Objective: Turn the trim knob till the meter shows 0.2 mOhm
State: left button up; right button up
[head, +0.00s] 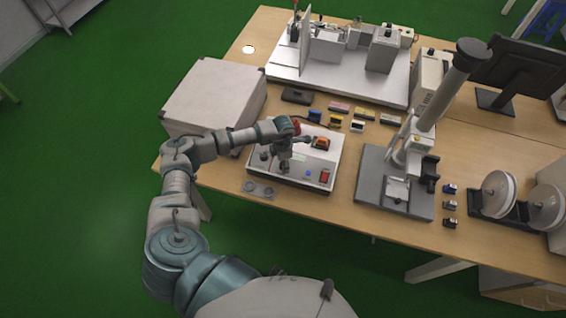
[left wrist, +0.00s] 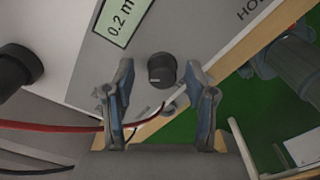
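The black trim knob (left wrist: 162,70) stands on the light panel of a meter unit in the left wrist view. Its white pointer line shows on its face. The meter display (left wrist: 123,19) beside it reads "0.2 m"; the rest of the text is cut off by the frame. My left gripper (left wrist: 159,78) is open, with one finger on each side of the knob and a visible gap on both sides. In the head view my left arm reaches over the meter unit (head: 290,180), and my left gripper (head: 283,158) hides part of its top. My right gripper is not in view.
A red lead (left wrist: 60,126) and a black lead run close to the left finger in the wrist view. A large grey box (head: 215,95) stands left of the unit. A press stand (head: 370,185) is to its right, and several small coloured blocks lie behind.

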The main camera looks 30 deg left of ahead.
pick_arm(q)
notch_tip(320, 180, up, 12)
dwell(0.6)
jog(key=shift+f, duration=0.15)
dwell(0.3)
